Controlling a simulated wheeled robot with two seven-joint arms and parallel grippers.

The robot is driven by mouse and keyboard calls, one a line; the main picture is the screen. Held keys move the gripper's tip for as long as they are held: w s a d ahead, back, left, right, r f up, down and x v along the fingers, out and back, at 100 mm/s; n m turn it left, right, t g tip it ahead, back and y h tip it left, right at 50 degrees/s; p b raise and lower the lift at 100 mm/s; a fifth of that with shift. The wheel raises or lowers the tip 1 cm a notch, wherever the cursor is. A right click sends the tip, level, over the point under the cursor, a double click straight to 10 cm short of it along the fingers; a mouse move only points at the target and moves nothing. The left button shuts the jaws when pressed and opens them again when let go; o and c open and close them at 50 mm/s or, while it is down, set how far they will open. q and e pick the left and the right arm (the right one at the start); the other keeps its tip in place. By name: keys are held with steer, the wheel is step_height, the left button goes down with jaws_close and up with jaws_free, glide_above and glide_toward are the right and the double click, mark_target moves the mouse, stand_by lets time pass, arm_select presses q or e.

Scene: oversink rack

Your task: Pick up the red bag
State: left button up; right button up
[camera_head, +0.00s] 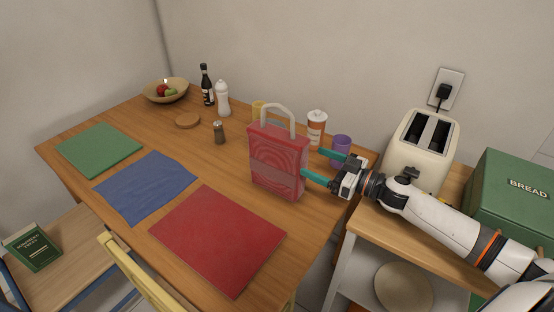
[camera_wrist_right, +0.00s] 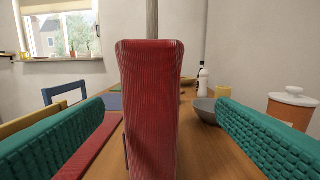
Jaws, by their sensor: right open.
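The red bag (camera_head: 278,160) stands upright on the wooden table, with a pale looped handle (camera_head: 280,108) on top. In the right wrist view the red bag (camera_wrist_right: 152,105) fills the middle, seen from its narrow side. My right gripper (camera_head: 318,165) comes in from the right, with its teal fingers pointing at the bag. In the wrist view the fingers of the right gripper (camera_wrist_right: 160,140) are spread wide, one on each side of the bag, with gaps between. My left gripper is not in view.
An orange-and-white jar (camera_head: 316,128) and a purple cup (camera_head: 341,147) stand close behind the right gripper. A toaster (camera_head: 420,145) and a green bread box (camera_head: 515,205) are at right. A red mat (camera_head: 218,238) lies flat in front of the bag.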

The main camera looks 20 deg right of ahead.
mark_target(307, 159)
steer(key=x, duration=0.2)
steer(key=shift+w+a+r, duration=0.1)
steer(key=shift+w+a, duration=0.1)
steer(key=shift+w, duration=0.05)
steer(key=shift+w+a, duration=0.25)
steer(key=shift+w, duration=0.05)
steer(key=shift+w+a, duration=0.25)
steer(key=shift+w, duration=0.1)
steer(key=x, duration=0.2)
steer(key=p+x, duration=0.1)
steer(key=x, duration=0.1)
steer(key=shift+w+a, duration=0.1)
steer(key=shift+a, duration=0.3)
steer(key=shift+w, duration=0.1)
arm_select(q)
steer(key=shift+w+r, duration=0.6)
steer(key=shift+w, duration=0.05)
arm_select(e)
steer(key=shift+c, duration=1.1)
steer(key=c, duration=0.9)
steer(key=shift+c, duration=0.9)
